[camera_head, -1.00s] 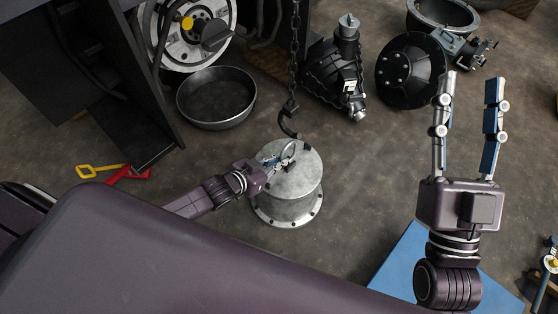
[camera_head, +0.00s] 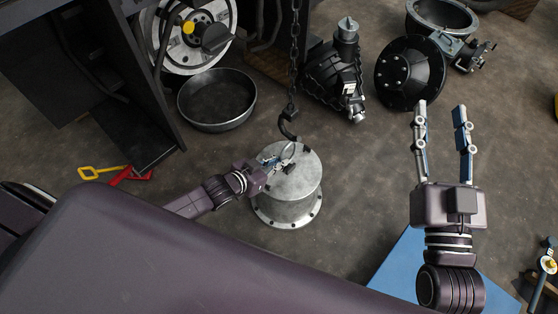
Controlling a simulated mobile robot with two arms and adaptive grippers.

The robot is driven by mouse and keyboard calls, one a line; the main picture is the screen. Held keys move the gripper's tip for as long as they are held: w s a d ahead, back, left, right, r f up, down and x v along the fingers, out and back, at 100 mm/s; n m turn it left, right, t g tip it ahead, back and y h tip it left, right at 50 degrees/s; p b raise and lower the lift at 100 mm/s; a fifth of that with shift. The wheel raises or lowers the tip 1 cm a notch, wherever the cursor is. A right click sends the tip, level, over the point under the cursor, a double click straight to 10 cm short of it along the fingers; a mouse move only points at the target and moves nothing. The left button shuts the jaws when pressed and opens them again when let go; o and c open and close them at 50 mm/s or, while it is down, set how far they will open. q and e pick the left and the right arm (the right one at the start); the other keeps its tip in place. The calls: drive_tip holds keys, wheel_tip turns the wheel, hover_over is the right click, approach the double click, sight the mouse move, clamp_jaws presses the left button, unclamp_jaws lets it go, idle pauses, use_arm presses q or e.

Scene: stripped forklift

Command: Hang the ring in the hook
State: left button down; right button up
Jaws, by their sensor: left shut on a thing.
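The black hook (camera_head: 288,127) hangs on a dark chain (camera_head: 293,60) above the flanged metal cylinder (camera_head: 291,192). The metal ring (camera_head: 288,152) stands up at the cylinder's top, just below the hook. My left gripper (camera_head: 275,161) is shut on the ring at the left of the cylinder's lid. The ring and the hook look very close in the picture; I cannot tell whether they touch or are linked. My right gripper (camera_head: 440,106) is open and empty, raised at the right, away from the hook.
A round metal pan (camera_head: 216,98) lies behind the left arm. A black machine part (camera_head: 335,75) and a black dome (camera_head: 410,72) stand at the back. Yellow (camera_head: 101,171) and red (camera_head: 131,176) tools lie at the left. The floor between cylinder and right gripper is clear.

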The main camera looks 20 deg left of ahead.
use_arm(q)
drive_tip(key=shift+r, duration=0.15)
use_arm(e)
drive_tip(key=shift+f, duration=0.35)
use_arm(q)
drive_tip(key=shift+d, duration=0.1)
use_arm(e)
drive_tip(key=shift+w, duration=0.1)
use_arm(q)
drive_tip(key=s+d+r+p, duration=0.1)
drive_tip(key=s+d+p, duration=0.2)
drive_tip(key=d, duration=0.5)
drive_tip(key=shift+s+r+p, duration=0.15)
drive_tip(key=shift+r+p, duration=0.1)
drive_tip(key=shift+p, duration=0.45)
use_arm(e)
drive_tip(key=s+d+f+g+h, duration=0.1)
drive_tip(key=s+f+g, duration=0.3)
drive_tip(key=f, duration=0.6)
drive_tip(key=s+d+f+g+h, duration=0.2)
drive_tip(key=s+d+f+g, duration=0.2)
drive_tip(key=f+g, duration=0.4)
drive_tip(key=shift+s+f+m+h, duration=0.3)
drive_tip(key=shift+s+f, duration=0.3)
drive_tip(key=shift+f, duration=0.7)
use_arm(q)
drive_tip(key=shift+d, duration=0.1)
use_arm(e)
drive_tip(key=shift+d, duration=0.1)
